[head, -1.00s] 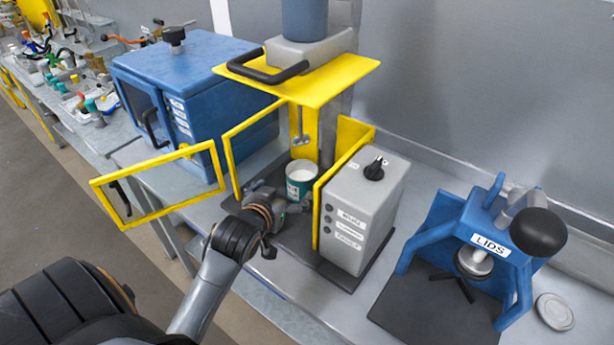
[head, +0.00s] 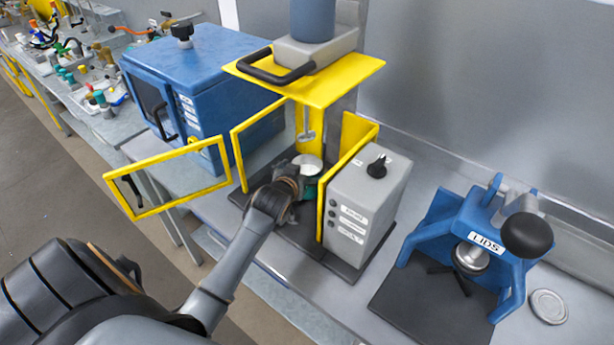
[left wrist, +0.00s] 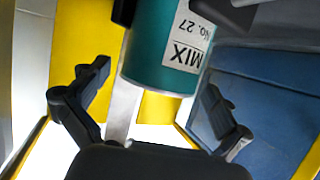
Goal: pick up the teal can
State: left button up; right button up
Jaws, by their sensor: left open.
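The teal can (head: 310,189), with a white-looking open top, stands upright inside the yellow-framed mixer (head: 302,85). In the left wrist view the can (left wrist: 150,45) appears upside down, with a white "MIX No. 27" label facing me. My left gripper (head: 300,180) is at the can, its open fingers on either side of it. In the left wrist view the left gripper (left wrist: 172,40) has the can between its fingers; I cannot tell whether they touch it. In the head view my wrist hides much of the can's lower part. My right gripper is not in view.
Yellow guard panels and a grey control box (head: 362,200) stand close on the right. An open yellow door frame (head: 165,184) juts out left. An agitator shaft (head: 305,125) hangs above the can. A blue cabinet (head: 190,75) and blue lid press (head: 470,235) flank the mixer.

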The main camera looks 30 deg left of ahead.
pick_arm(q)
jog(key=shift+x, duration=1)
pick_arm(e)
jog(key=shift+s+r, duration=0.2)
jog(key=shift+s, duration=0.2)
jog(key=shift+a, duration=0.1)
pick_arm(q)
jog(key=shift+s, duration=0.1)
jog(key=shift+c, duration=1.1)
jog(key=shift+r, duration=0.1)
jog(key=c, duration=1.3)
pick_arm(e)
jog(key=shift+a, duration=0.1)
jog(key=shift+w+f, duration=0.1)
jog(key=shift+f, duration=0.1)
